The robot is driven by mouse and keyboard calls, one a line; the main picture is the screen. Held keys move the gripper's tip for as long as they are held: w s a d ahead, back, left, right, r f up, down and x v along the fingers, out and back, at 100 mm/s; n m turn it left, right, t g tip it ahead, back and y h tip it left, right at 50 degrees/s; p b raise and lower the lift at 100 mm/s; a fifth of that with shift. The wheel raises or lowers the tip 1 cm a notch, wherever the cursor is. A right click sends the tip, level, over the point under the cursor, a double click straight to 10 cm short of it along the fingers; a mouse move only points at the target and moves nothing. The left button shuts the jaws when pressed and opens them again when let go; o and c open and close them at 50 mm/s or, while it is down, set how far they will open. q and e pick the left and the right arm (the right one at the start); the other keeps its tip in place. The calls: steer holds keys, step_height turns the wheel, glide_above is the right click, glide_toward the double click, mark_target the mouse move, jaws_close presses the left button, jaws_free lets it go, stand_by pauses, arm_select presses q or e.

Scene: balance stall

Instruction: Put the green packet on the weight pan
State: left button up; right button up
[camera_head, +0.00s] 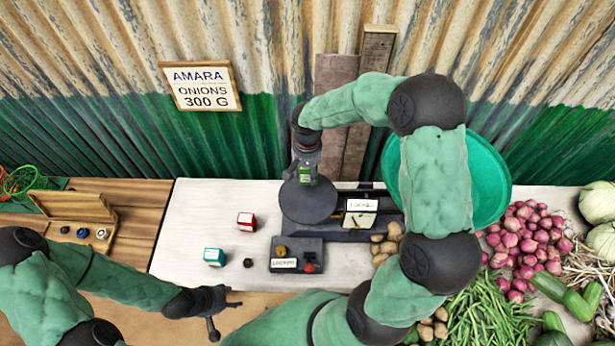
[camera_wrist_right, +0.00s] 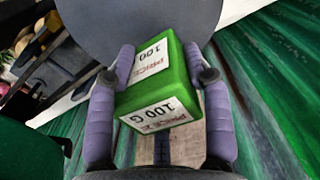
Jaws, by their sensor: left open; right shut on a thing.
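The green packet (camera_wrist_right: 160,88), with white labels reading 100 G, is between the fingers of my right gripper (camera_wrist_right: 158,75), which is shut on it. In the head view the packet (camera_head: 305,174) shows over the grey round weight pan (camera_head: 308,207) of the scale. The wrist view also shows the grey pan (camera_wrist_right: 140,20) just past the packet; I cannot tell whether they touch. My left gripper (camera_head: 222,303) is open and empty at the table's front, left of the scale.
A red packet (camera_head: 246,221), a teal packet (camera_head: 214,257) and a small black weight (camera_head: 248,263) are on the white tabletop (camera_head: 195,215). A labelled block (camera_head: 297,255) stands before the pan. A green basin (camera_head: 478,180), onions (camera_head: 525,240) and beans (camera_head: 485,320) fill the right. An open wooden box (camera_head: 82,225) is left.

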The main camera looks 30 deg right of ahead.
mark_target(307, 177)
step_height(307, 177, down, 3)
steer(key=shift+w+d+f, duration=0.1)
steer(key=shift+f, duration=0.1)
steer(key=shift+f+b, duration=0.1)
steer(key=shift+b, duration=0.2)
steer(key=o, duration=1.2)
steer(key=shift+r, duration=0.2)
step_height(307, 177, up, 12)
steer(key=shift+f+p, duration=0.1)
steer(key=shift+p, duration=0.7)
